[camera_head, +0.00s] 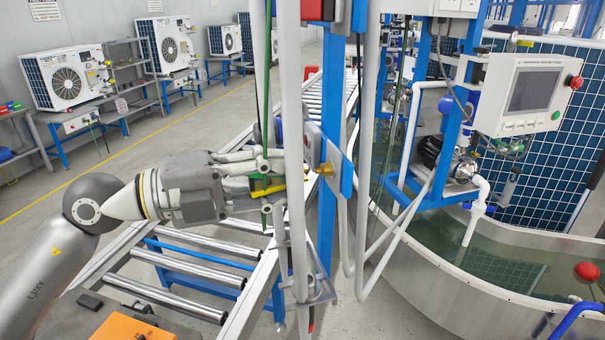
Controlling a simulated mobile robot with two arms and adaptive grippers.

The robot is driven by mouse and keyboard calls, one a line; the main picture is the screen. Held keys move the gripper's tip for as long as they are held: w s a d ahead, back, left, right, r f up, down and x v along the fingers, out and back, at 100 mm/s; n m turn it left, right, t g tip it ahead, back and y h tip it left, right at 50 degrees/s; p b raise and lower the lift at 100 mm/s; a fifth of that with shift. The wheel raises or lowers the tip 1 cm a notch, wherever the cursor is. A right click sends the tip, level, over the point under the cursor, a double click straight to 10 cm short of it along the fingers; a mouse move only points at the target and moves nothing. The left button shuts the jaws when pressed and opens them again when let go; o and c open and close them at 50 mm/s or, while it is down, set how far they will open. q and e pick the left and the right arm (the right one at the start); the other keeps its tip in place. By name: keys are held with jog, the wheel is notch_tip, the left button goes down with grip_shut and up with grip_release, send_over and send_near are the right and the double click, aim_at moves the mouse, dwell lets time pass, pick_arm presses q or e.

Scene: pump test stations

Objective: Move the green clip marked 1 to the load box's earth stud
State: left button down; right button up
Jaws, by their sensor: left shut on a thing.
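My left gripper (270,175) reaches in from the left and is shut on a green clip (266,190) beside the grey pipes. A green lead runs above and below the fingers. The number on the clip is too small to read. A yellow strip shows next to the clip. A brass stud (326,169) sticks out of a small plate on the blue post, just right of the gripper and apart from it. I cannot tell whether this is the load box's earth stud. My right gripper is not in view.
Vertical grey pipes (293,120) and a blue post (328,215) stand close to the gripper. A roller conveyor (190,248) lies below. An orange box (130,328) is at the lower left. A water tank (480,290) and a control panel (527,95) are at right.

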pick_arm(q)
jog(key=shift+b+v, duration=0.35)
jog(key=shift+v, duration=0.7)
